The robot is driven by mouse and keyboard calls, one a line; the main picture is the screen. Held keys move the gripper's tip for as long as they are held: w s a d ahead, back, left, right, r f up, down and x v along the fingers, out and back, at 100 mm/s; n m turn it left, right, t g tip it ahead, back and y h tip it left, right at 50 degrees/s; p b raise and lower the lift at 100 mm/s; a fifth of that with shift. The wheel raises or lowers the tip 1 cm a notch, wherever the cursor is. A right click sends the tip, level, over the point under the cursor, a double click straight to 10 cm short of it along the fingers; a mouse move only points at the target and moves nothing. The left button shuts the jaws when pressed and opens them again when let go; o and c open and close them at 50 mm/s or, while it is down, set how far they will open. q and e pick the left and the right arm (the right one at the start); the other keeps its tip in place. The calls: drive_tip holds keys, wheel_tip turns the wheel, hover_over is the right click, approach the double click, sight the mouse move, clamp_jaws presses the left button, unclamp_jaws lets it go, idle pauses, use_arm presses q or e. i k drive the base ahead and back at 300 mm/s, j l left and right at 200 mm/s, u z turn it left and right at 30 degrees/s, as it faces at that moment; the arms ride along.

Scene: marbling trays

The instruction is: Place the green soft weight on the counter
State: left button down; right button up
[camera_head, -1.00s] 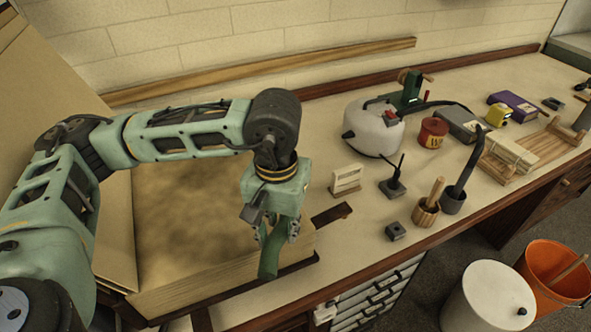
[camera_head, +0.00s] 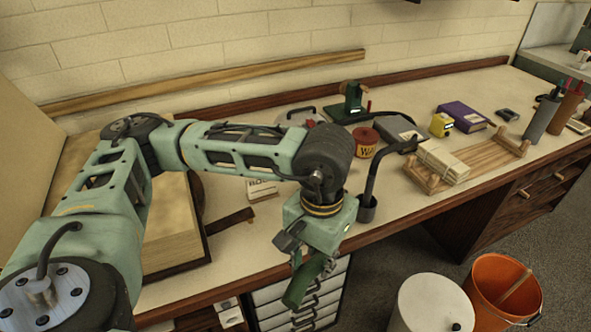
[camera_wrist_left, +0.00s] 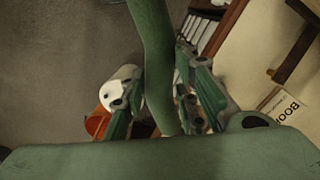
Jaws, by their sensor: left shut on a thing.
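The green soft weight (camera_head: 303,287) is a dark green, soft-looking strip. It hangs from my left gripper (camera_head: 312,266), whose fingers are shut on it. In the head view, gripper and weight show against the drawer front, by the counter's front edge. In the left wrist view the green weight (camera_wrist_left: 155,55) runs up between the two fingers (camera_wrist_left: 160,105), beyond the top of the picture. The counter (camera_head: 235,248) is a pale top with a dark wooden edge. My right gripper is not in view.
A large framed tray (camera_head: 175,235) stands left on the counter. A dark holder (camera_head: 366,210), a red tin (camera_head: 366,142), a wooden rack (camera_head: 490,155) and a purple book (camera_head: 465,116) stand to the right. A white bin (camera_head: 432,305) and an orange bucket (camera_head: 500,285) are on the floor.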

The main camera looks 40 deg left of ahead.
sight(387, 190)
drive_tip(key=i+j+z, duration=0.2)
drive_tip(key=i, duration=0.3)
drive_tip(key=i+j+z, duration=0.2)
drive_tip(key=i, duration=0.3)
drive_tip(key=j, duration=0.1)
